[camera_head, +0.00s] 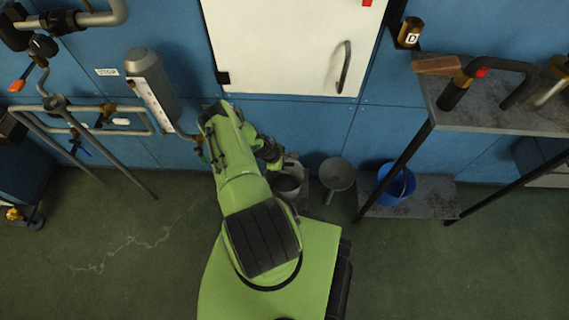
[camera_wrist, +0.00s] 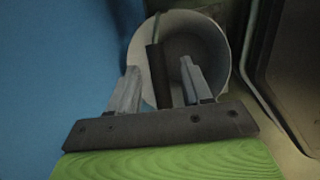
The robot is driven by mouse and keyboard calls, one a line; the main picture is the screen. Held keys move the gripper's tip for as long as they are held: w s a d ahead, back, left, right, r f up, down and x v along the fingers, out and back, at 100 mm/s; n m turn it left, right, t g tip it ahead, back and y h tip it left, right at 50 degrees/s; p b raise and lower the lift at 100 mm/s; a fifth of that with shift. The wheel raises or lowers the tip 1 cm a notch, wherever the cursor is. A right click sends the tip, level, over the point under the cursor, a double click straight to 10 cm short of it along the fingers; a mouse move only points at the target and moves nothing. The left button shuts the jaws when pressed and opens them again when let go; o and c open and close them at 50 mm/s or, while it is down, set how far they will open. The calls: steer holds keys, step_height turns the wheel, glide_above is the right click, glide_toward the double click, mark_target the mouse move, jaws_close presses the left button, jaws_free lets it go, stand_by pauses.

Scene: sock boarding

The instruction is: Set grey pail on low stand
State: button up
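The grey pail (camera_head: 289,182) stands low by the blue wall, partly hidden by my arm in the head view. In the wrist view the pail (camera_wrist: 210,28) shows from above, with its round opening, a thin handle and a dark grip (camera_wrist: 158,76) on it. My gripper (camera_wrist: 160,80) is open, with one finger on each side of the dark grip and gaps to both. Whether the grip lies at fingertip depth I cannot tell. A round grey top (camera_head: 338,174), possibly the low stand, is just right of the pail in the head view.
A blue bucket (camera_head: 397,184) sits on the lower shelf (camera_head: 428,198) of a metal table (camera_head: 505,108) at right. A tripod-like pipe frame (camera_head: 95,125) and a grey cylinder (camera_head: 153,88) are at left. Green floor (camera_head: 110,240) is open at the front left.

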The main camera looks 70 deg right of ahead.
steer(key=p+v, duration=0.4)
steer(key=v, duration=0.8)
steer(key=shift+p, duration=0.35)
steer(key=shift+r, duration=0.1)
steer(key=w+a+r+m+t, duration=0.1)
steer(key=w+a+r+t, duration=0.15)
steer(key=w+r, duration=0.7)
steer(key=w+a+r+m+t, duration=0.1)
steer(key=w+a+r, duration=0.2)
steer(key=w+r, duration=0.65)
steer(key=w+a+r+t+y, duration=0.1)
steer(key=a+r, duration=0.5)
steer(key=r, duration=0.3)
steer(key=w+a+r+t, duration=0.1)
steer(key=a+r+t, duration=0.1)
steer(key=a+r, duration=0.55)
steer(key=s+a+r, duration=0.3)
steer(key=a+r, duration=0.4)
steer(key=r, duration=0.2)
steer(key=s+a+r+t+y, duration=0.1)
steer(key=s+a+r, duration=0.2)
steer(key=s+a, duration=0.2)
steer(key=s+a+r+t+y, duration=0.1)
steer(key=s+a+r+t, duration=0.1)
steer(key=s+a, duration=0.4)
steer(key=shift+s+r, duration=0.5)
steer(key=shift+s, duration=0.65)
